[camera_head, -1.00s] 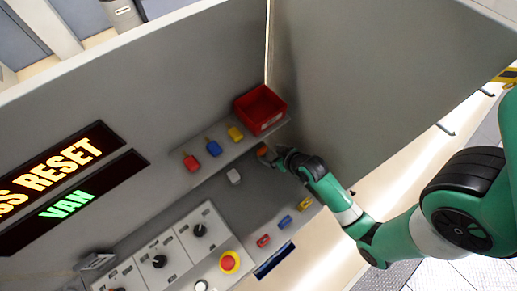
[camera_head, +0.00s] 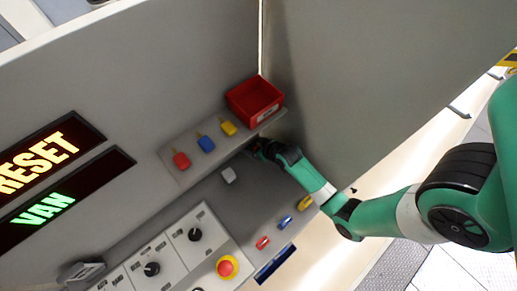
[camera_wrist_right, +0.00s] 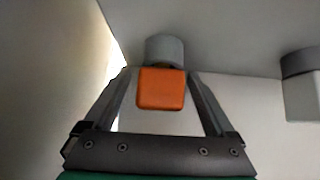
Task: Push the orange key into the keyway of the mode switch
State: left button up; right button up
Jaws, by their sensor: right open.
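The orange key (camera_wrist_right: 161,89) shows in the right wrist view as an orange block against a round grey mount (camera_wrist_right: 165,50), which looks like the keyway of the mode switch. How deep the key sits in it is hidden. My right gripper (camera_wrist_right: 158,78) is open, with one finger on each side of the orange key. A gap shows beside the fingers lower down; contact near the tips cannot be told. In the head view my right gripper (camera_head: 262,150) is under the shelf by the panel's right end and hides the orange key. My left gripper is not in view.
A shelf (camera_head: 190,165) above holds red (camera_head: 181,160), blue (camera_head: 206,143) and yellow (camera_head: 228,128) keys and a red bin (camera_head: 255,101). A side wall (camera_head: 350,80) stands close on the right. A grey switch (camera_head: 228,175) is left of my gripper.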

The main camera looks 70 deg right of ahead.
jog(key=c, duration=1.4)
jog(key=shift+r, duration=0.5)
notch_tip(320, 180, up, 7)
jog(key=p, duration=0.5)
jog(key=s+a, duration=0.3)
jog(key=s, duration=0.2)
jog(key=s+a, duration=0.3)
jog(key=s, duration=0.2)
jog(key=s+a+f, duration=0.1)
jog(key=s+a, duration=0.1)
jog(key=s, duration=0.3)
jog(key=shift+s+a, duration=0.4)
